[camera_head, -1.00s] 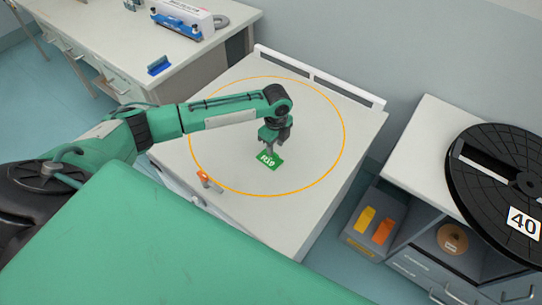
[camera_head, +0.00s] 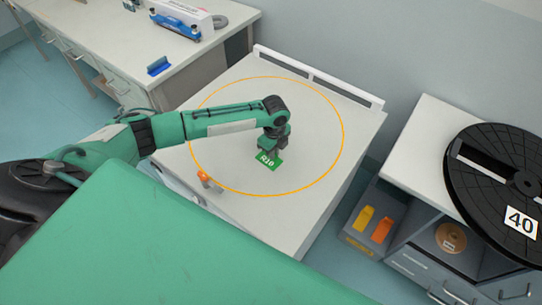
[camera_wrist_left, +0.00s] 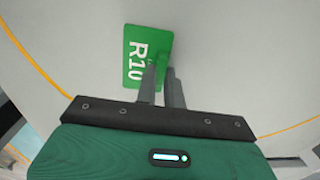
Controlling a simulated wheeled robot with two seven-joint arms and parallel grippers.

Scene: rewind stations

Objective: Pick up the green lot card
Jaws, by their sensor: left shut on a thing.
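The green lot card (camera_head: 267,161), marked R10 in white, is on the light table top (camera_head: 310,185), inside the orange ring. It also shows in the left wrist view (camera_wrist_left: 140,45), where the fingertips cover part of one edge. My left gripper (camera_head: 270,150) has come down over the card's back edge, and its two fingers (camera_wrist_left: 164,72) are close together, shut on it. I cannot tell whether the card is clear of the table. My right gripper is not in view.
A small orange-topped item (camera_head: 203,178) is near the table's front left edge. A raised rail (camera_head: 318,76) runs along the back. The table around the card is clear.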

